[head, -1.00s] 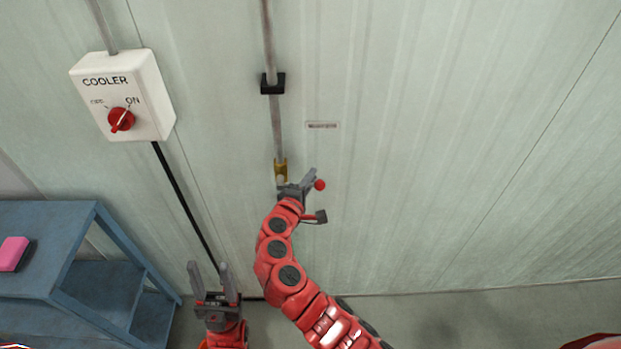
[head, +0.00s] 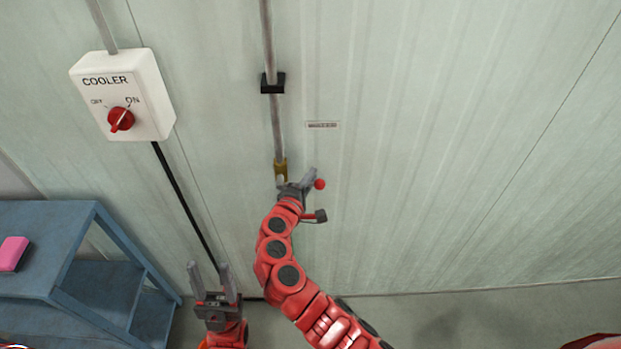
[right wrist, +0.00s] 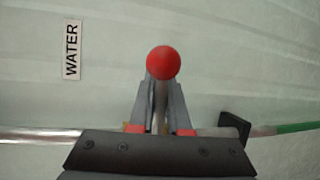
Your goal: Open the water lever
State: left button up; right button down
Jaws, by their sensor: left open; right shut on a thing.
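The water lever shows as a red ball knob (head: 319,184) beside the pipe's brass valve (head: 280,168) in the head view. In the right wrist view the red knob (right wrist: 163,62) sits at the fingertips, with the lever's thin rod running back between the fingers. My right gripper (head: 311,178) is shut on the lever, just behind the knob; it also shows in the right wrist view (right wrist: 160,90). Part of the valve is hidden by the gripper. My left gripper (head: 211,272) is open and empty, low in the head view, away from the lever.
A white COOLER switch box (head: 142,105) with a red dial is on the wall at upper left. A blue shelf (head: 60,220) with a pink object (head: 12,253) stands at lower left. A small WATER label (right wrist: 72,52) is on the wall. The wall at right is clear.

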jog(key=shift+a+r+n+t+h+b, duration=0.2)
jog(key=shift+r+n+t+h+b, duration=0.15)
jog(key=shift+r+n, duration=0.5)
jog(key=shift+a+r+n+t+h+b, duration=0.2)
jog(key=shift+r+n+t+b, duration=0.3)
jog(key=shift+n, duration=0.6)
jog(key=shift+a+r+n+t+h+b, duration=0.15)
jog(key=shift+r+n+t+h+b, duration=0.15)
jog(key=shift+r+n, duration=0.6)
jog(key=c, duration=0.9)
grip_release()
jog(key=shift+f, duration=0.1)
